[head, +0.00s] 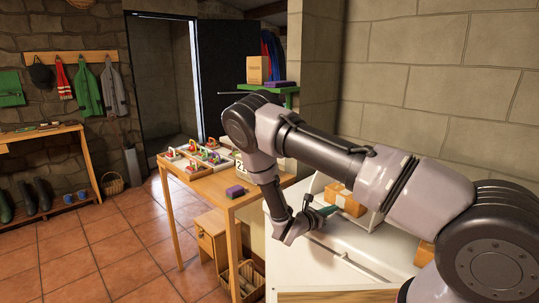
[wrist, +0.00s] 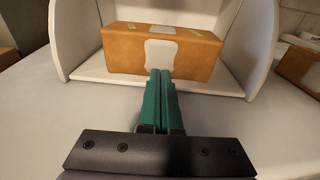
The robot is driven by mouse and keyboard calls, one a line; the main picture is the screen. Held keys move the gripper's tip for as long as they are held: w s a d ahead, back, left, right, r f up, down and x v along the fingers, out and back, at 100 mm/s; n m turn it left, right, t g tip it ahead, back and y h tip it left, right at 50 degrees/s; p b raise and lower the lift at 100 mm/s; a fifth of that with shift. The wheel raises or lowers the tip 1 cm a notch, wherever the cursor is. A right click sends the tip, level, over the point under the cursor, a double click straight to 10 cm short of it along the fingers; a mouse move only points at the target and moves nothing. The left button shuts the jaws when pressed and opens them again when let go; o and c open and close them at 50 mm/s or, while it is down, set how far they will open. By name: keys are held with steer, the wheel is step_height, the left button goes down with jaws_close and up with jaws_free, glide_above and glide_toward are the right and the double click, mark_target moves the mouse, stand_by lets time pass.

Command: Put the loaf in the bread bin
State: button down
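A brown, box-shaped block with pale patches, which looks like the loaf (wrist: 190,57), sits inside a white open-fronted bin with curved side walls, which looks like the bread bin (wrist: 240,45). In the head view the block (head: 345,199) lies between the bin's pale walls (head: 372,217) on the white counter. My gripper (wrist: 162,78) has teal fingers that lie together, with nothing seen between them. Its tips point at the block's front face; I cannot tell whether they touch it. The head view shows my gripper (head: 330,210) low over the counter.
Another brown block (wrist: 302,70) lies right of the bin. A wooden table (head: 215,190) left of the counter (head: 320,247) holds a tray of small colourful items and a purple block (head: 235,191). The tiled floor at left is largely clear.

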mark_target(340, 204)
steer(key=shift+d, duration=0.1)
stand_by(0.5)
steer(key=shift+x, duration=0.9)
steer(key=shift+w+d+r, duration=0.1)
steer(key=shift+w, duration=0.05)
steer(key=shift+x, duration=0.85)
steer(key=shift+r, duration=0.1)
steer(key=shift+x, duration=1)
steer(key=shift+w+d+r, duration=0.1)
steer(key=shift+w, duration=0.05)
steer(key=shift+x, duration=0.85)
steer(key=shift+w+r, duration=0.1)
steer(key=shift+w, duration=0.05)
